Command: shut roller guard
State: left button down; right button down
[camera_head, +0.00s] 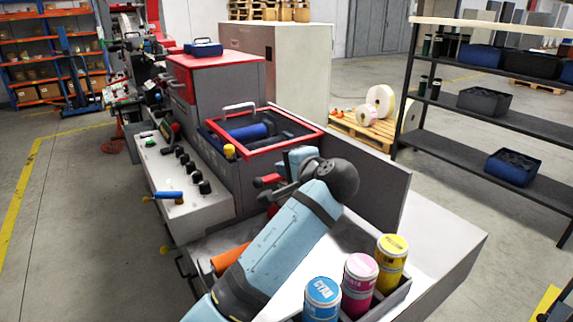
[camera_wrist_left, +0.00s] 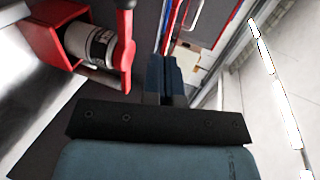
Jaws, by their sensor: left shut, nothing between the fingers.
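The roller guard is a red-framed cover (camera_head: 299,141) with a pale handle (camera_head: 238,107), on top of the grey machine housing in the head view. A blue roller (camera_head: 250,132) shows inside the frame. The frame looks close to level; I cannot tell whether it is fully seated. My left gripper (camera_head: 272,192) is in front of the housing, below and nearer than the guard's front edge, apart from it. In the left wrist view its dark fingers (camera_wrist_left: 167,70) are together and empty. A red part (camera_wrist_left: 126,55) stands left of the fingers there, beside a labelled cylinder (camera_wrist_left: 92,45).
Cyan (camera_head: 321,298), magenta (camera_head: 359,280) and yellow (camera_head: 391,256) ink cans stand in a holder at the front. A control panel (camera_head: 180,195) with several black knobs is on the left. A grey upright panel (camera_head: 380,180) borders the right side. Shelves (camera_head: 470,135) stand further right.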

pick_arm(q)
jog(key=p, duration=0.1)
send_near(253, 149)
jog(key=w+a+f, duration=0.2)
jog(key=w+f, duration=0.1)
jog(key=shift+w+a+f, duration=0.1)
jog(key=shift+w+a, duration=0.2)
jog(key=shift+w, duration=0.1)
jog(key=w+a, duration=0.1)
jog(key=w, duration=0.1)
jog(key=w+a, duration=0.1)
jog(key=shift+w+a+p, duration=0.35)
jog(key=shift+a, duration=0.05)
jog(key=shift+s, duration=0.1)
